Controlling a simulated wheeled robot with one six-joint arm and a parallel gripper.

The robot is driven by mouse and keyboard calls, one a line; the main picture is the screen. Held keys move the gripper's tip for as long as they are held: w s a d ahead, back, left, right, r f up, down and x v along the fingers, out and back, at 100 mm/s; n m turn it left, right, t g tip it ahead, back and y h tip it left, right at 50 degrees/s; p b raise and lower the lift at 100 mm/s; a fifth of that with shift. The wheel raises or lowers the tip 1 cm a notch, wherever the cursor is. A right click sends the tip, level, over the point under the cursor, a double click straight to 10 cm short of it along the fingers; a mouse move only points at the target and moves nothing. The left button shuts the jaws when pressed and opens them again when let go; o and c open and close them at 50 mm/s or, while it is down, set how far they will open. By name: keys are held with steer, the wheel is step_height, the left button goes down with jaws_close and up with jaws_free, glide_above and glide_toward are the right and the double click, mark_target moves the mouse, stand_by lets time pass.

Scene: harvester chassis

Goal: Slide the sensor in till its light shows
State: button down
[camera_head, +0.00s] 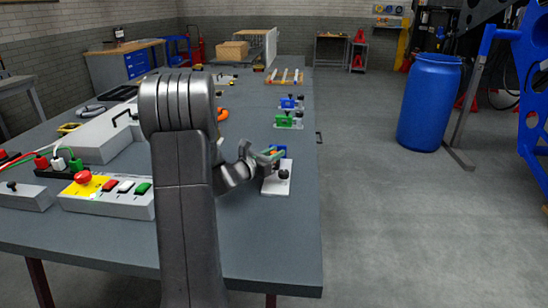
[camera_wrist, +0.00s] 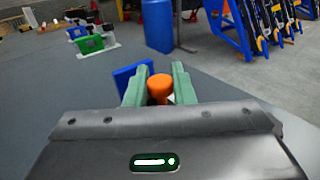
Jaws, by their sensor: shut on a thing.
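My gripper (camera_head: 268,153) is at the near right of the workbench, over a white base plate (camera_head: 276,184) with a black knob (camera_head: 283,174). In the wrist view its two green fingers (camera_wrist: 159,88) are closed on an orange cylindrical part, which I take to be the sensor (camera_wrist: 158,86). A blue holder (camera_wrist: 126,76) stands just beyond and left of the fingers; it also shows beside the gripper in the head view (camera_head: 280,150). The fingers hide most of the sensor, and I cannot tell how far it sits in the holder. No sensor light is visible.
A green fixture (camera_head: 287,120) and another blue fixture (camera_head: 289,103) stand farther back along the bench's right side. A control box with a red button (camera_head: 83,177) lies at left. A blue barrel (camera_head: 428,105) stands on the floor. The bench (camera_head: 255,245) is clear in front.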

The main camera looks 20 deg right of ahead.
steer(key=shift+f+b, duration=0.15)
steer(key=shift+b, duration=0.55)
steer(key=shift+r, duration=0.2)
steer(key=c, duration=1.3)
jaws_free()
steer(key=b+v, duration=0.1)
steer(key=v, duration=1.3)
steer(key=shift+d+f, duration=0.1)
